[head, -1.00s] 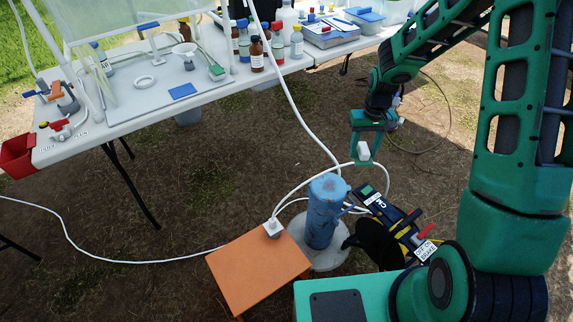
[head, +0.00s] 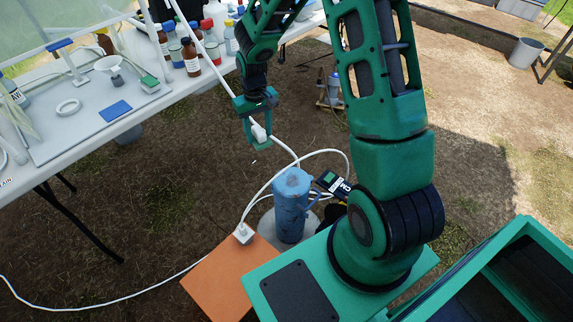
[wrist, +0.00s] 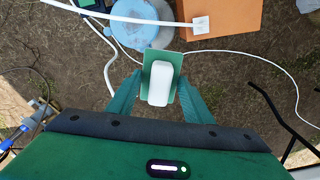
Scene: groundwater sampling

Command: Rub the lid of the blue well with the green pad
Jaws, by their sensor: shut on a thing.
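The blue well (head: 291,208) is an upright blue cylinder on a pale round base. Its round lid (head: 292,181) is on top, with pale worn patches. In the wrist view the blue well (wrist: 140,22) is at the top, partly hidden by a white hose. My gripper (head: 258,125) is shut on a white rounded block (wrist: 160,83), with a flat green pad (wrist: 178,62) behind it. The held piece is in the air, apart from the lid, beyond and left of the well in the head view.
An orange box (head: 222,277) stands beside the well, with a white plug (head: 243,233) on its corner. White hoses loop around the well. A yellow-black meter (head: 333,184) is to its right. The table (head: 70,135) at left holds bottles, a blue pad (head: 115,110) and a green-topped piece (head: 150,83).

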